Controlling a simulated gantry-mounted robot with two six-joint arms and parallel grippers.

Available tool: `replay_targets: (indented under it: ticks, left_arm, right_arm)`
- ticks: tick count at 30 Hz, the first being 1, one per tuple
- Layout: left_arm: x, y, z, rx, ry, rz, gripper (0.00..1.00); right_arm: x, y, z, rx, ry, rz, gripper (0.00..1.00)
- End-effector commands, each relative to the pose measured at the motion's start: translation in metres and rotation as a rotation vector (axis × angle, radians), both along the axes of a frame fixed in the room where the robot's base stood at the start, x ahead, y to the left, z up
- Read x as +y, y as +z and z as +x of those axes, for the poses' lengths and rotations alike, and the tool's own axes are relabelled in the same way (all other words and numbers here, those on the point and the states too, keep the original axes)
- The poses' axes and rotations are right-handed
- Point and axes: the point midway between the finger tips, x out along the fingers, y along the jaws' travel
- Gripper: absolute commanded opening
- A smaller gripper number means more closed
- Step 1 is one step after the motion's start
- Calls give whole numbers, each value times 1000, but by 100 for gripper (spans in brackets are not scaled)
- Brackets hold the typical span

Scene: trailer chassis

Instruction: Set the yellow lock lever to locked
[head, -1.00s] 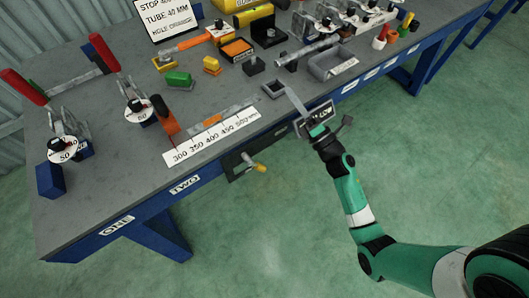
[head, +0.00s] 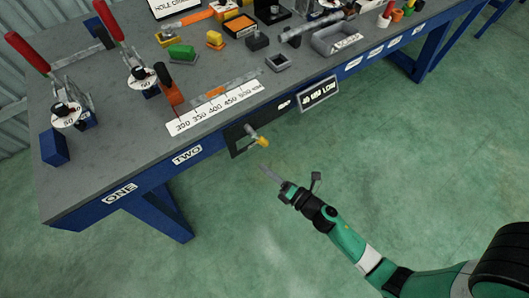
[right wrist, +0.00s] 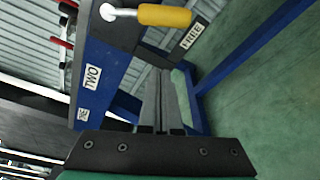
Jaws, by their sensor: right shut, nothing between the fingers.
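The yellow lock lever (head: 262,141) is a short yellow handle on a metal pivot, on a dark plate (head: 240,146) at the bench's front edge. In the right wrist view the lever (right wrist: 165,16) lies at the top, sideways in the picture, with its silver pivot at its left end. My right gripper (head: 264,169) is shut and empty, in front of and a little below the lever, apart from it. Its closed fingers (right wrist: 158,78) also show in the right wrist view. My left gripper is not in view.
A label reading FREE (right wrist: 191,34) is near the lever. The workbench (head: 110,150) has a blue front edge, with a sign (head: 318,93) right of the lever. Red-handled clamps (head: 112,22) and a ruler strip (head: 215,108) are on top. The floor in front is clear.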

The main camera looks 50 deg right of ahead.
Motion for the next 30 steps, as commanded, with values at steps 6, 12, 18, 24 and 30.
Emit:
replay_targets:
  ticks: [6,12,18,24,30]
  left_arm:
    - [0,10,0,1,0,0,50]
    - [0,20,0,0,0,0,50]
    - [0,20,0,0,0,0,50]
    - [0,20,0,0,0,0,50]
    - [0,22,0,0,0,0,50]
  right_arm:
    - [-14,8,37,0,-7,-2,0]
    - [-35,13,42,0,-3,0,0]
    - [-39,12,42,0,0,0,0]
    - [-39,12,42,0,0,0,0]
    - [-37,13,44,5,8,-19,0]
